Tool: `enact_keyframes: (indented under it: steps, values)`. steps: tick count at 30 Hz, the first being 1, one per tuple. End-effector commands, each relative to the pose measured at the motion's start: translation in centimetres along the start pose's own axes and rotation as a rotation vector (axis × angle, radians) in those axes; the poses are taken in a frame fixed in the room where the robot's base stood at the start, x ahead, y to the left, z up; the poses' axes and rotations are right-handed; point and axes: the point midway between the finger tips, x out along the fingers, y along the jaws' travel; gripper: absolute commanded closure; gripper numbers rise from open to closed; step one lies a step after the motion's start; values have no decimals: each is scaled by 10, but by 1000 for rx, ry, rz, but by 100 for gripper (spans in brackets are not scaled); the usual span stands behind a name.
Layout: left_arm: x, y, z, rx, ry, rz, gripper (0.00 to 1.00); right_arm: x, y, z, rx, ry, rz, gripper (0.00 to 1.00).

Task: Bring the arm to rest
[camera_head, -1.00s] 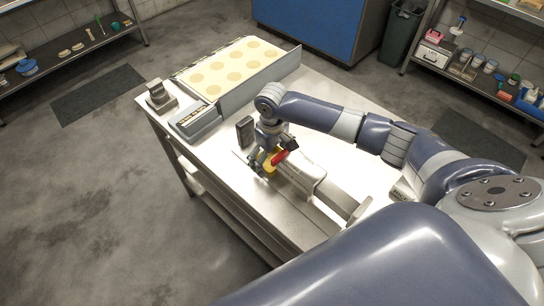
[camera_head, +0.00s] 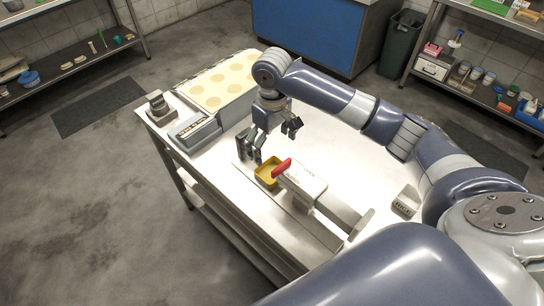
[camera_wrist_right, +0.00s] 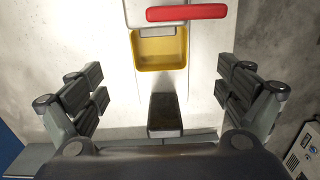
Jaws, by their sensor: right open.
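My right gripper (camera_head: 272,144) is open and empty above the metal table (camera_head: 345,150). The yellow tray (camera_wrist_right: 160,50) and red handle (camera_wrist_right: 186,12) also show in the right wrist view, apart from the fingers. A dark block (camera_wrist_right: 165,113) stands near the tray. My left gripper is not in view.
A warmer with round lids (camera_head: 222,85) and a grey control box (camera_head: 195,130) stand at the table's far left end. A small dark stand (camera_head: 160,106) is at the corner. A small labelled block (camera_head: 406,201) sits at the right. Shelves and a bin (camera_head: 402,45) are beyond.

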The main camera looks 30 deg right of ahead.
Motion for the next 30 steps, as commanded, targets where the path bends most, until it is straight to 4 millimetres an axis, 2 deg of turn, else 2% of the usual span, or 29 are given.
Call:
enact_keyframes:
  steps: [5, 20, 23, 30]
  values:
    - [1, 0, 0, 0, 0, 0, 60, -11, 0, 0, 0, -1, 0, 6]
    - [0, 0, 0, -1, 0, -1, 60, -12, 0, 0, 0, -1, 0, 6]
    - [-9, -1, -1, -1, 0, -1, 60, -22, 0, 0, 0, 0, 0, 6]
    - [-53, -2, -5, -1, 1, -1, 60, -66, 0, 0, -1, 0, 0, 6]
